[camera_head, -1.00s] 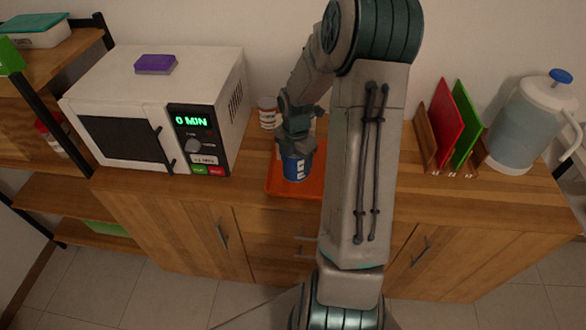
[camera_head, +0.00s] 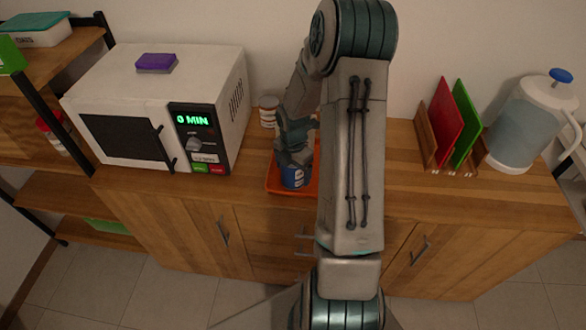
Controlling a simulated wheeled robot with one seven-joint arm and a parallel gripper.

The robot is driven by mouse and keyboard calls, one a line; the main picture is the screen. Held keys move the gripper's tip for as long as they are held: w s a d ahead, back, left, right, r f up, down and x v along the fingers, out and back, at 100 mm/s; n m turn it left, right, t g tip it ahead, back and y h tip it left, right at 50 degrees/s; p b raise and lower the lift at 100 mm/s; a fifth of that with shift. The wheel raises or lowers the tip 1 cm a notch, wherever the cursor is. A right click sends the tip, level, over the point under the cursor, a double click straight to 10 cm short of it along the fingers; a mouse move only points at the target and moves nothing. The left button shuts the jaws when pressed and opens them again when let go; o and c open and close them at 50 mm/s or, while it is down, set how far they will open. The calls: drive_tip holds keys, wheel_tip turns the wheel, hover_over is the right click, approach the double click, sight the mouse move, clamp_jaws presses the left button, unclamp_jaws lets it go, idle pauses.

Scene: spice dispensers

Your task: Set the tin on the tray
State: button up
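The tin (camera_head: 295,179) is blue with a white mark and stands about upright at the orange tray (camera_head: 272,184). My gripper (camera_head: 294,166) points down over the tin's top and appears closed around it. Its fingers are hard to make out, and the tin's upper part is hidden behind them. The tin's base looks to be over or on the tray floor; I cannot tell whether it touches. My arm hides the tray's right side.
A white microwave (camera_head: 150,105) stands left of the tray, with a purple sponge (camera_head: 156,63) on top. A small lidded jar (camera_head: 268,111) stands behind the tray. A red board (camera_head: 446,120), a green board (camera_head: 467,125) and a water jug (camera_head: 528,120) stand right.

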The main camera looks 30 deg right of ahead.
wheel_tip(320, 180, up, 12)
drive_tip(key=shift+r+b, duration=0.25)
drive_tip(key=shift+b, duration=0.2)
drive_tip(key=s+a+r+m+t, duration=0.1)
drive_tip(key=s+a+r+m, duration=0.5)
drive_tip(key=s+m, duration=0.3)
drive_tip(key=s+a+r+m+t, duration=0.2)
drive_tip(key=s+a+r+m, duration=0.4)
drive_tip(key=s+m, duration=0.4)
drive_tip(key=a+m, duration=0.1)
drive_tip(key=m, duration=0.2)
drive_tip(key=shift+s+a+r, duration=0.15)
drive_tip(key=shift+a, duration=0.25)
